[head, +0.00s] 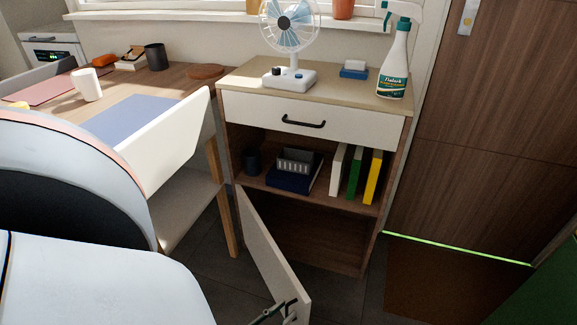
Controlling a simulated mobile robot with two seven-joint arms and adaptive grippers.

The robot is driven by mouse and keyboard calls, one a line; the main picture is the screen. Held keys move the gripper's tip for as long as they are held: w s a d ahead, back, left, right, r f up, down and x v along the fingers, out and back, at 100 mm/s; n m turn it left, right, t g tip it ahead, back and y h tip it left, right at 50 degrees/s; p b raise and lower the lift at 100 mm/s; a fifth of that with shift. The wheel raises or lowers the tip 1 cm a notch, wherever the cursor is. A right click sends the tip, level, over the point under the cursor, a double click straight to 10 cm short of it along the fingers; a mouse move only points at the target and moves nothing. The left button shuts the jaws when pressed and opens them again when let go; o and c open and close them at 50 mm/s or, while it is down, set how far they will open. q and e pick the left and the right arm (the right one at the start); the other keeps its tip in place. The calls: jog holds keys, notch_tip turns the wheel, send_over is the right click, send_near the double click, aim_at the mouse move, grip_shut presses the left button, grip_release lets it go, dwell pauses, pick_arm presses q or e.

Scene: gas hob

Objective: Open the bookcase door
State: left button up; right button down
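The bookcase (310,90) has a light top, a white drawer with a black handle (303,122), an open shelf and a lower compartment (315,235). Its white lower door (268,250) is hinged on the left and stands swung well out toward me, so the empty-looking compartment is exposed. My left gripper (280,313) is at the bottom edge of the picture, at the door's free edge near its dark handle. Only a small part of it shows; whether its fingers are open or shut on the handle cannot be made out. My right gripper is not in view.
A fan (290,30), a blue-and-white box (354,69) and a spray bottle (396,65) stand on the bookcase. Books (355,175) stand on its shelf.

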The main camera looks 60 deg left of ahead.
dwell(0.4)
pick_arm(q)
jog(key=s+a+b, duration=0.1)
jog(key=s+a, duration=0.1)
jog(key=s, duration=0.6)
jog(key=shift+s, duration=0.35)
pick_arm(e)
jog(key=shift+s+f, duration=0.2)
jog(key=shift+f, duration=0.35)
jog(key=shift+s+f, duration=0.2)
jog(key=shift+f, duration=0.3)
